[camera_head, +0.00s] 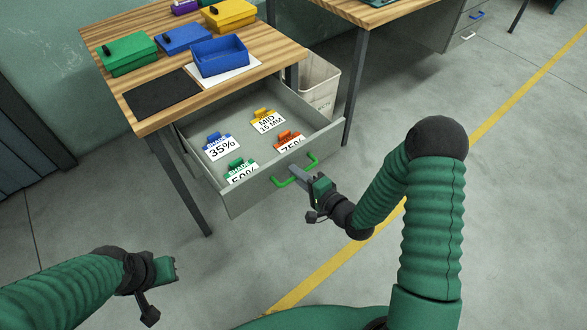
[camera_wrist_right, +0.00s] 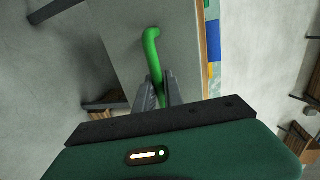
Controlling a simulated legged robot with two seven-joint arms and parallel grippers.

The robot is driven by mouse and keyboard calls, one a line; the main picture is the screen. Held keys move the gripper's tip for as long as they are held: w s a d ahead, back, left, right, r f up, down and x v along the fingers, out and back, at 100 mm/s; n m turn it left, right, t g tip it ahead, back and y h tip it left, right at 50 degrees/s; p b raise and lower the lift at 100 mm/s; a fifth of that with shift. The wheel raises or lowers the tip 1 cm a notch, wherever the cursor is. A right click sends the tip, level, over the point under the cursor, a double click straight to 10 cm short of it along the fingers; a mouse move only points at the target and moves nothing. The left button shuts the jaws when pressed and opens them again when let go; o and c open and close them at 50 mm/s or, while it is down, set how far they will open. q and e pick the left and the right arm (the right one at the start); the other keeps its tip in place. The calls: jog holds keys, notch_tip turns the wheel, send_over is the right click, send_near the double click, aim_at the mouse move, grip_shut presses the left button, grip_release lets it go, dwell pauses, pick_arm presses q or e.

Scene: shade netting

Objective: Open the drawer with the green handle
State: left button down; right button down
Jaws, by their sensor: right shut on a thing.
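The grey drawer (camera_head: 245,195) under the wooden table stands pulled out, its inside open to view. Its green handle (camera_head: 278,183) is on the drawer front, and part of it is hidden by my right gripper. My right gripper (camera_head: 300,175) is at the handle, shut on it. In the right wrist view the green handle (camera_wrist_right: 152,55) runs down between the two grey fingers (camera_wrist_right: 157,90). My left gripper (camera_head: 168,270) is at the lower left, over the floor and away from the drawer; its fingers cannot be made out.
Several labelled cards, including a 35% card (camera_head: 222,149), lie in the drawer. The wooden table (camera_head: 190,103) holds coloured boxes and a black mat (camera_head: 160,94). A pale bin (camera_head: 318,85) stands behind the drawer. The floor in front is clear.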

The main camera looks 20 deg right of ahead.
jog(key=shift+s+d+f, duration=0.1)
jog(key=shift+s+d, duration=0.15)
jog(key=shift+s, duration=0.4)
jog(key=c, duration=1.5)
grip_release()
jog(key=shift+w, duration=0.1)
jog(key=p+v, duration=0.5)
jog(key=v, duration=1.2)
jog(key=shift+f, duration=0.15)
